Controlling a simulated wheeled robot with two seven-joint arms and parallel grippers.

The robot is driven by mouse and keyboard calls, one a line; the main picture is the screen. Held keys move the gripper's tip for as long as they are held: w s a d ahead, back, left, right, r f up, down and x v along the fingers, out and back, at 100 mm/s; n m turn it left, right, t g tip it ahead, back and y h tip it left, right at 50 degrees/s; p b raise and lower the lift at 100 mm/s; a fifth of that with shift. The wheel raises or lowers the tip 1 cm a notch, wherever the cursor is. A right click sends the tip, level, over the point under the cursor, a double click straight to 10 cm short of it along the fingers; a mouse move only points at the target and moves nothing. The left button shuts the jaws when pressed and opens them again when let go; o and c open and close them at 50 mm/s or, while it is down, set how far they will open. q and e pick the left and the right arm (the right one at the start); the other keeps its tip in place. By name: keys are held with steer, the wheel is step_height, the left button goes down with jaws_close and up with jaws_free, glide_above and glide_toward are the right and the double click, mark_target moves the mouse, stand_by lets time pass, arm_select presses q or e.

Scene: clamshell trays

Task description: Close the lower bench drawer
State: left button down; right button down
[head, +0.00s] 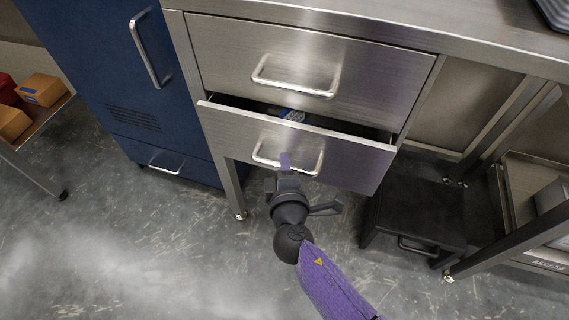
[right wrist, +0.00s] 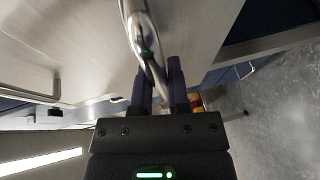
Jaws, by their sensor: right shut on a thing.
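The lower bench drawer (head: 345,155) is a brushed steel front under the bench top, and it stands partly open. A dark gap shows above its front, with a small blue and white item (head: 291,114) inside. Its bar handle (head: 314,165) is on the front. My right gripper (head: 287,165) is at the left part of this handle, shut on it. In the right wrist view the fingers (right wrist: 159,85) are around the shiny handle bar (right wrist: 143,40). My left gripper is in neither view.
The upper drawer (head: 310,60) is shut above. A blue cabinet (head: 100,60) stands at the left, and a cart (head: 40,150) with boxes is at the far left. A black step stool (head: 415,205) is right of the drawer. The floor in front is clear.

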mark_target(292, 153)
stand_by(0.5)
steer(key=w, duration=0.1)
steer(key=w+d+b, duration=0.1)
steer(key=w, duration=0.1)
steer(key=shift+w+d+f, duration=0.1)
steer(key=shift+w+f, duration=0.05)
steer(key=shift+w+d, duration=0.1)
steer(key=shift+w, duration=0.2)
steer(key=shift+r, duration=0.2)
steer(key=c, duration=0.6)
jaws_free()
steer(key=shift+w, duration=0.15)
steer(key=s+p, duration=0.1)
steer(key=s, duration=0.2)
steer(key=s+r+p, duration=0.1)
steer(key=s, duration=0.2)
steer(key=s+d+p, duration=0.1)
steer(key=s, duration=0.2)
steer(key=shift+s+r, duration=0.3)
steer(key=shift+s, duration=0.1)
